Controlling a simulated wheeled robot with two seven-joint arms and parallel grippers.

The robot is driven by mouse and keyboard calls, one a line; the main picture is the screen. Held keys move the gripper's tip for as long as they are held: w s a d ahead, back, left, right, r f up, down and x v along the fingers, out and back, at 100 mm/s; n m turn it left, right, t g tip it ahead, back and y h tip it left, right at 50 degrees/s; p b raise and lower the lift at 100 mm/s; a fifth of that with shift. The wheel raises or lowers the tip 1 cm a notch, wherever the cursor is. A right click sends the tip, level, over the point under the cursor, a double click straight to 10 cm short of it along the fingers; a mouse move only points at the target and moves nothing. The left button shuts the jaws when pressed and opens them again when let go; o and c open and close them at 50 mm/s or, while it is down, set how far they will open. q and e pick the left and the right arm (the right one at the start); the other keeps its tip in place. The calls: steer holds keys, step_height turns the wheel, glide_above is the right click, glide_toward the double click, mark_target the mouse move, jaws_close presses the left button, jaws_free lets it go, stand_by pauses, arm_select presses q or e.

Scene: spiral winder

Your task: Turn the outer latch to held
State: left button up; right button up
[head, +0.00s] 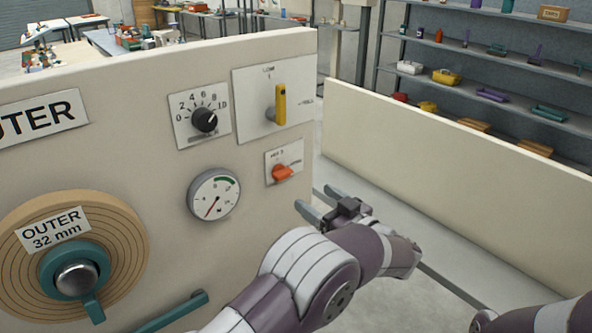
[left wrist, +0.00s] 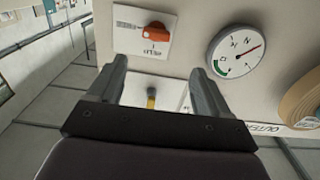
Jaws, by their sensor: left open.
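The outer latch looks to be the yellow lever (head: 281,104) on a white plate on the panel, in the head view. It stands upright, under a small label at the top; another small label is at its right, too small to read surely. In the left wrist view the lever (left wrist: 151,99) shows small between my fingers, partly hidden by the gripper body. My left gripper (head: 314,200) is open and empty, below and right of the lever, just off the panel's right edge. It also shows in the left wrist view (left wrist: 158,82). My right gripper is out of view.
An orange knob (head: 283,173) sits below the lever, near my left gripper. A black dial (head: 204,120) and a round gauge (head: 213,194) are left of it. A large tan spool (head: 123,232) is at lower left. A low cream wall (head: 455,155) stands at right.

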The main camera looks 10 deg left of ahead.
mark_target(286, 175)
arm_select(q)
steer(key=p+x, duration=0.1)
steer(key=x, duration=1)
steer(key=shift+w+a+p, duration=0.1)
steer(key=shift+w+p, duration=0.2)
steer(key=shift+w, duration=0.1)
steer(key=shift+w+a+f, duration=0.1)
steer(key=shift+w+a, duration=0.05)
steer(key=shift+w, duration=0.2)
steer(key=shift+s, duration=0.1)
steer(key=c, duration=1)
